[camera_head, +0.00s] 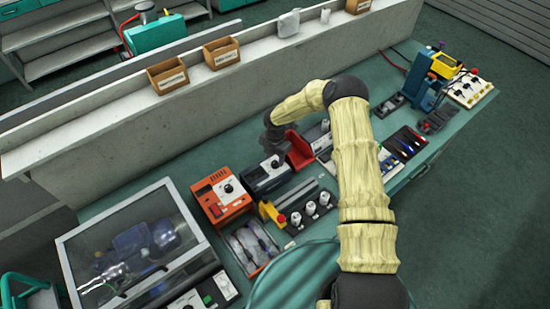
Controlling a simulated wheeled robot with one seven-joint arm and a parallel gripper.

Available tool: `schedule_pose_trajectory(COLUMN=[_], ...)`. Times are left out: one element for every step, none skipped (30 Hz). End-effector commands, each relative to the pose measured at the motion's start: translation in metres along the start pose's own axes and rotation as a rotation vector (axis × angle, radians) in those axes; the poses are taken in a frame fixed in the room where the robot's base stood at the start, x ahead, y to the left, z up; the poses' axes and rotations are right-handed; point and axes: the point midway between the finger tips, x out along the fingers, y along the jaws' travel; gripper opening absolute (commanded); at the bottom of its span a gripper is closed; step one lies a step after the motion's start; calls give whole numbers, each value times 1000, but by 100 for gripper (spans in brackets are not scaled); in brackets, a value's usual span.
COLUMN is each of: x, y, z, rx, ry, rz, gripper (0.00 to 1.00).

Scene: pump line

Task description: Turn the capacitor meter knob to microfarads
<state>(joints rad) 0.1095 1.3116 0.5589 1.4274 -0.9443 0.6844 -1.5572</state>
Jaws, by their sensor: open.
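I cannot tell which of the two boxes is the capacitor meter. The knob markings are too small to read, and I cannot see the gripper touching either box.
A red open case (299,150) stands right of the gripper. A rack with several white-topped parts (310,208) and a tray (250,247) lie in front. A clear-lidded cabinet (135,250) is at left. A concrete ledge (130,112) runs behind the bench.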

Motion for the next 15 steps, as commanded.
schedule_pose_trajectory(x=[5, 8, 13, 16, 18, 21, 23, 24, 26, 26, 26, 27, 27, 27, 27], y=[0, 0, 0, 0, 0, 0, 0, 0, 0, 0, 0, 0, 0, 0, 0], z=[0, 0, 0, 0, 1, 0, 0, 0, 0, 1, 1, 1, 1, 1, 1], rx=[1, 2, 2, 1, 1, 1, 1, 1, 1, 1, 1, 1, 1, 1, 1], ry=[2, 2, 2, 1, 0, 0, 0, 0, 0, 0, -1, -1, -1, -1, -1], rz=[-1, -1, -2, -2, -1, -1, -1, -1, -1, 0, 0, 0, 0, 0, 0], gripper=[45, 45, 45, 45, 45, 45, 45, 45, 45, 45, 45, 45, 45, 45, 45])
